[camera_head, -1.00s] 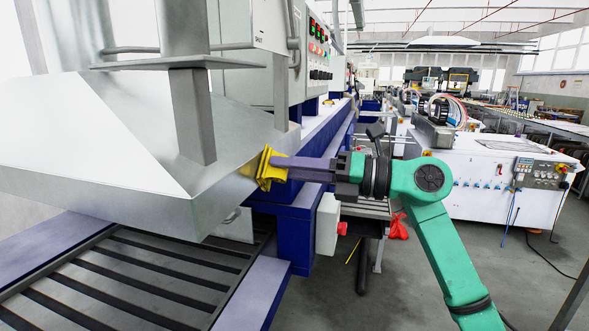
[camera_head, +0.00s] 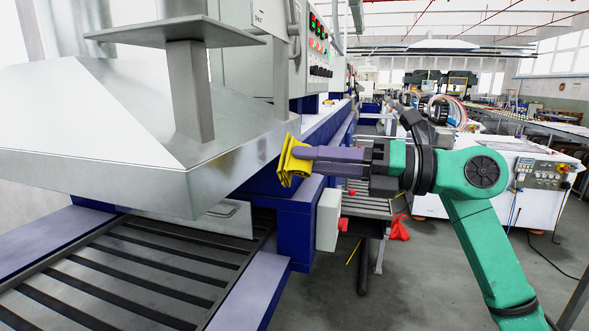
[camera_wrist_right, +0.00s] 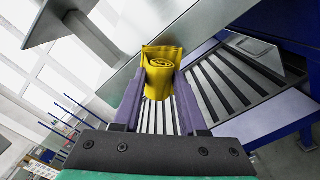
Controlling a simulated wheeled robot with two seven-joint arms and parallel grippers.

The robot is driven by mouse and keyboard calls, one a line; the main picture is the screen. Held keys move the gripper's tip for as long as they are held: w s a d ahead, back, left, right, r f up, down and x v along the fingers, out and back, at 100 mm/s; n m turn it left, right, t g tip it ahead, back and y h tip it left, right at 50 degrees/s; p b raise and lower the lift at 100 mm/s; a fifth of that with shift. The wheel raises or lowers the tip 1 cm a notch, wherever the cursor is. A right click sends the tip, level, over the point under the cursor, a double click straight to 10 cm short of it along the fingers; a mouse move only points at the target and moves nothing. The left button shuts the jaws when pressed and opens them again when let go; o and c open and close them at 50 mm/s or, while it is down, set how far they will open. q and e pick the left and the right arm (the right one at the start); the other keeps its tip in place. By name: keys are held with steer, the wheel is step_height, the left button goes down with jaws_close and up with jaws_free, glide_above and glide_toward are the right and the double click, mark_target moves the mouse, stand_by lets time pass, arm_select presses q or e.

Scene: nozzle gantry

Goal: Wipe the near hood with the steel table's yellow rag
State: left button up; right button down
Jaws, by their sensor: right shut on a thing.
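The near hood (camera_head: 140,125) is a large sloped sheet-metal cover at the left of the head view, above a slatted bed. My right gripper (camera_head: 300,160) is shut on the yellow rag (camera_head: 291,161), just right of the hood's near corner. In the head view a small gap shows between the rag and the hood's edge. The rag also shows folded between the fingers in the right wrist view (camera_wrist_right: 160,75), with the hood's metal face (camera_wrist_right: 195,35) behind it. My left gripper is not in view.
The slatted bed (camera_head: 120,268) runs under the hood on a blue frame (camera_head: 290,225). Open floor (camera_head: 440,275) lies to the right.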

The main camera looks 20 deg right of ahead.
steer(key=shift+s+d+f, duration=0.1)
steer(key=shift+s+d, duration=0.2)
steer(key=shift+d, duration=0.1)
steer(key=shift+d, duration=0.1)
steer(key=shift+s+d+b, duration=0.2)
steer(key=shift+d+b, duration=0.05)
steer(key=shift+b, duration=0.15)
steer(key=shift+b+v, duration=0.55)
steer(key=shift+v, duration=0.45)
steer(key=shift+s+d, duration=0.1)
steer(key=shift+d, duration=0.05)
